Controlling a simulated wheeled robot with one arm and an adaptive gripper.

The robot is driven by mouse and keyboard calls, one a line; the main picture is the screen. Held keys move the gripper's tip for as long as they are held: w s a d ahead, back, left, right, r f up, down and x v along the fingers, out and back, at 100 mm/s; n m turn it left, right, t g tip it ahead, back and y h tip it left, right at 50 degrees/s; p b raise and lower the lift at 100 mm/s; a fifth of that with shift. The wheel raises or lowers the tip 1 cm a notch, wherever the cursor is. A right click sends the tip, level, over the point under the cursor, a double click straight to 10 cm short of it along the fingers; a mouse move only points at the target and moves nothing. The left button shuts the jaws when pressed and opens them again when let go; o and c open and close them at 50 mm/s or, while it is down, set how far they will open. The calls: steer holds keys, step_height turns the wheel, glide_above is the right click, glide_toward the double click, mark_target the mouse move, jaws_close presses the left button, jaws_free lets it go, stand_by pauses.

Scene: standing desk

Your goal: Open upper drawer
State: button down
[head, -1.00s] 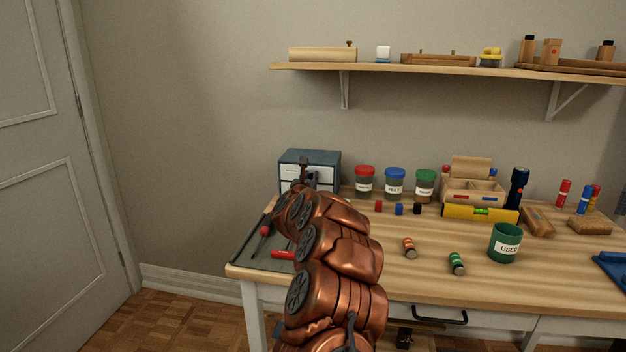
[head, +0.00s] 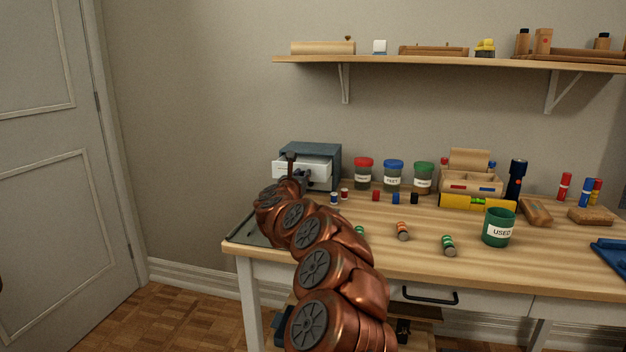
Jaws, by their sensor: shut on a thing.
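A small blue-grey drawer cabinet (head: 322,149) stands at the back left of the desk. Its white upper drawer (head: 316,164) sticks out of the front, toward the left. My gripper (head: 291,170) is at the front of this drawer and shut on its handle. The handle itself is hidden by the gripper. My copper-coloured arm reaches up from the bottom of the view and covers part of the desk's left side.
Jars with red, blue and green lids (head: 393,177) stand further right. A dark mat (head: 246,232) lies at the desk's left edge. A wall shelf (head: 440,61) hangs above. Left of the desk is open floor.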

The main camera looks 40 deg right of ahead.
steer(key=shift+a+r, duration=0.2)
steer(key=shift+a, duration=0.35)
steer(key=c, duration=1.1)
jaws_free()
steer(key=shift+d+f, duration=0.1)
steer(key=shift+d, duration=0.05)
steer(key=shift+c, duration=0.2)
steer(key=shift+o, duration=0.6)
steer(key=shift+s+d, duration=0.1)
steer(key=shift+d, duration=0.1)
steer(key=shift+f, duration=0.1)
steer(key=v, duration=1.2)
